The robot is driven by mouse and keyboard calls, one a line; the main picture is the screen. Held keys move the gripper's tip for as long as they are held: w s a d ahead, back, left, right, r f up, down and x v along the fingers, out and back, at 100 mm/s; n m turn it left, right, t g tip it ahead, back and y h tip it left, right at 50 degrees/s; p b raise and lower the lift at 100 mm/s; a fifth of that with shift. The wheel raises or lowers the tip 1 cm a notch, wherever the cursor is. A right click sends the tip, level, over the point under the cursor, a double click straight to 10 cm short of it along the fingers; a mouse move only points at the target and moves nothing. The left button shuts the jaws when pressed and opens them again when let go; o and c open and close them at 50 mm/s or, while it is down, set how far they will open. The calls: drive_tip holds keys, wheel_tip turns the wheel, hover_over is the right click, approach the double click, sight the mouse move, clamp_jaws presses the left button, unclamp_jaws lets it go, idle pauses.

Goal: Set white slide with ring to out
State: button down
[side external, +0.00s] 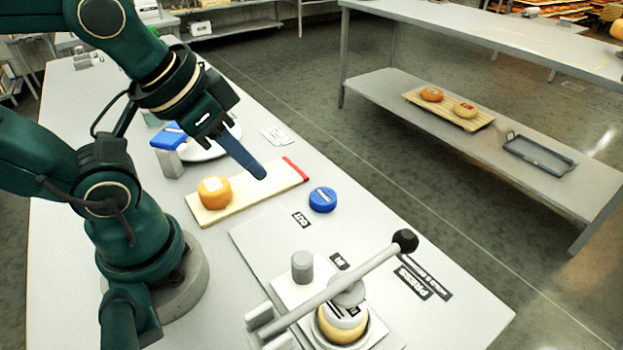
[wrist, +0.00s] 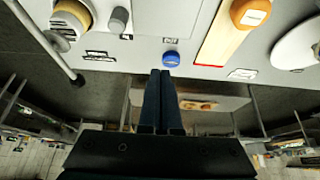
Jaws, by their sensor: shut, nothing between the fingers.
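The white slide (side external: 291,290) lies at the press, nearer the IN label (side external: 339,261) than the OUT label (side external: 301,219). A grey upright peg (side external: 302,265) stands on it. A pale ring with a yellow cheese wheel (side external: 342,328) sits at its right, partly hidden by the press head and lever. In the wrist view the peg (wrist: 120,19) and cheese (wrist: 70,18) show at the upper left. My gripper (side external: 258,174) is shut and empty, raised over the table near the wooden board, well apart from the slide. Its fingers (wrist: 160,74) touch each other in the wrist view.
The press lever (side external: 350,278) with its black ball (side external: 405,240) slants over the slide. A blue puck (side external: 322,200) lies near the OUT label. An orange cheese (side external: 214,192) sits on a red-ended board (side external: 262,190). Behind are a blue-topped block (side external: 169,150) and white plate (side external: 215,147).

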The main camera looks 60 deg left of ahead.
drive_tip(key=c, duration=0.9)
unclamp_jaws()
drive_tip(key=o, duration=0.4)
drive_tip(key=shift+w+r+n, duration=0.1)
drive_tip(key=shift+r+n, duration=0.05)
drive_tip(key=shift+n, duration=0.25)
drive_tip(key=n+g, duration=0.2)
drive_tip(key=g, duration=0.3)
hover_over(302, 258)
drive_tip(key=f, duration=0.7)
drive_tip(key=shift+w+a+f, duration=0.1)
drive_tip(key=shift+w+f, duration=0.1)
drive_tip(key=shift+f, duration=0.05)
drive_tip(key=shift+s+f+m+g, duration=0.2)
drive_tip(key=shift+f+m+g, duration=0.1)
drive_tip(key=shift+f, duration=2.45)
clamp_jaws()
